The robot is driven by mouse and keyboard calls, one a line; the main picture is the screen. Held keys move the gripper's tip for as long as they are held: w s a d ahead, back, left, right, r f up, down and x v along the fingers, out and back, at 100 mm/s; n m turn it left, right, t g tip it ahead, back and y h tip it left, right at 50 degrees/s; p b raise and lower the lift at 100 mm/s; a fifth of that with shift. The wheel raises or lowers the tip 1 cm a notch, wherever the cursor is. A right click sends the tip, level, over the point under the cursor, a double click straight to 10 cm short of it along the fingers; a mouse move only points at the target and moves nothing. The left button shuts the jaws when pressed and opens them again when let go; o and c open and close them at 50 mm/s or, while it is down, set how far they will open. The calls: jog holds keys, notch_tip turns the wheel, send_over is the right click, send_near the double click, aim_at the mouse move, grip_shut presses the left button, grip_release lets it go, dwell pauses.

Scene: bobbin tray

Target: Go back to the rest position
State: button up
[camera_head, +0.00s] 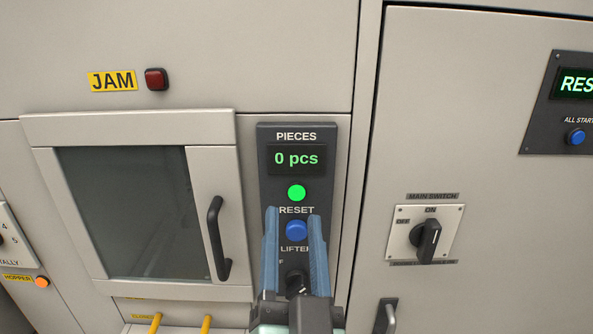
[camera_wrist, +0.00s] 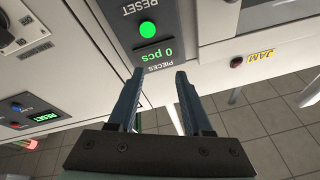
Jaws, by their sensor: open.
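My gripper (camera_head: 293,215) is open and empty, its two blue-grey fingers apart. In the head view it stands in front of the dark control panel (camera_head: 268,185). The blue RESET button (camera_head: 296,231) shows between the fingers. The panel display (camera_head: 297,158) reads 0 pcs and the round lamp (camera_head: 297,193) glows green. The lifter knob (camera_head: 296,281) is partly hidden by the gripper. In the wrist view, the fingers of my gripper (camera_wrist: 160,70) point toward the panel, with the green lamp (camera_wrist: 148,29) beyond them. I cannot tell the distance to the panel.
A windowed door (camera_head: 130,210) with a black handle (camera_head: 218,240) is left of the panel. The main switch (camera_head: 427,240) is to the right, pointing about ON. A dark red JAM lamp (camera_head: 156,79) is at upper left. Tiled floor (camera_wrist: 270,140) shows in the wrist view.

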jog(key=s+r+n+t, duration=0.2)
jog(key=s+r, duration=0.1)
jog(key=r, duration=1)
jog(key=s+r+n+t, duration=0.1)
jog(key=s+r+t, duration=0.2)
jog(key=r, duration=0.9)
jog(key=shift+s+d+r+n+h, duration=0.15)
jog(key=shift+s+r+n+h, duration=0.25)
jog(key=shift+s, duration=0.3)
